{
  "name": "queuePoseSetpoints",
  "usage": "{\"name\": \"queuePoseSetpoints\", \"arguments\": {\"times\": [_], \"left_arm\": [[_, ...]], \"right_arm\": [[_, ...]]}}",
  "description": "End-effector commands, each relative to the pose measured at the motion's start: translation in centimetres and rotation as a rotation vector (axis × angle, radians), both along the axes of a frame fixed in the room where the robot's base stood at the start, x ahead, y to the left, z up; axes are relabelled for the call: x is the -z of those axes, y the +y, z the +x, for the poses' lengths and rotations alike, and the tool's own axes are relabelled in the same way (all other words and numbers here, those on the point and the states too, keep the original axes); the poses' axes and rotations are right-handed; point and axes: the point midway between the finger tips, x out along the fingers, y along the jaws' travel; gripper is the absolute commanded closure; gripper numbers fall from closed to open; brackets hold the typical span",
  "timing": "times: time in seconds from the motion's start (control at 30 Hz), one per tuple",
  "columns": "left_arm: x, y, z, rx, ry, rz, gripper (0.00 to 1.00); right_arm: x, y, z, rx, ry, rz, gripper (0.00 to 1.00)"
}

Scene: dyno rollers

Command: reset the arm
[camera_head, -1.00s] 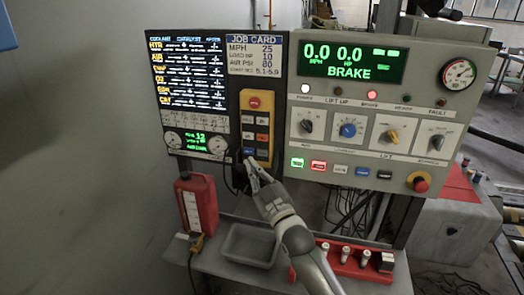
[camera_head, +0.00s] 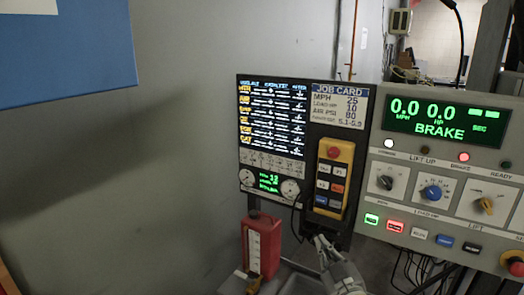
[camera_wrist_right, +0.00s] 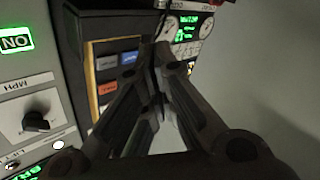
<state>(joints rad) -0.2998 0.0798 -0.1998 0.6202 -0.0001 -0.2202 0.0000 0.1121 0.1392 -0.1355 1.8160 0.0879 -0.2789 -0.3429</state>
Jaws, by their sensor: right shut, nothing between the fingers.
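My right gripper (camera_head: 322,241) is at the lower middle of the head view, just below the yellow pendant (camera_head: 331,180) with its red top button. Its fingers are shut with nothing between them. In the right wrist view the shut fingers (camera_wrist_right: 158,55) point toward the pendant's lower end, and its blue and orange buttons (camera_wrist_right: 107,72) show beside them. I cannot tell whether the fingertips touch anything. My left gripper is not in view.
The control panel (camera_head: 430,155) with knobs and a green BRAKE display stands to the right. A dark screen panel (camera_head: 272,130) hangs left of the pendant. A red jug (camera_head: 262,245) stands below it. The grey wall (camera_head: 120,190) at left is bare; a blue board (camera_head: 60,60) is at upper left.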

Motion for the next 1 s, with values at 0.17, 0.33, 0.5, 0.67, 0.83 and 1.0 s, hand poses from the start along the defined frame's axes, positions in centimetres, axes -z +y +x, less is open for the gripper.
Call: {"name": "queuePoseSetpoints", "arguments": {"times": [0.17, 0.33, 0.5, 0.67, 0.83, 1.0], "left_arm": [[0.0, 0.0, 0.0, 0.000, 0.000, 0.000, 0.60], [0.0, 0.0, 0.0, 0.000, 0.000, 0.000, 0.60], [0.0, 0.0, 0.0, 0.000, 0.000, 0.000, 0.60], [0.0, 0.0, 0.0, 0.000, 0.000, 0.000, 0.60], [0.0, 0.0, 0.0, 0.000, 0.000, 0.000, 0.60], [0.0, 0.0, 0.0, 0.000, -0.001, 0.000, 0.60]], "right_arm": [[8.0, 0.2, -6.8, 0.018, 0.343, 0.041, 1.00], [13.9, -0.1, -15.2, 0.066, 0.665, 0.078, 1.00], [17.3, -0.7, -23.4, 0.129, 0.935, 0.103, 1.00], [18.6, -1.2, -29.4, 0.183, 1.112, 0.117, 1.00], [19.0, -1.8, -34.8, 0.238, 1.264, 0.125, 1.00], [20.9, -2.0, -36.7, 0.266, 1.343, 0.125, 1.00]]}}
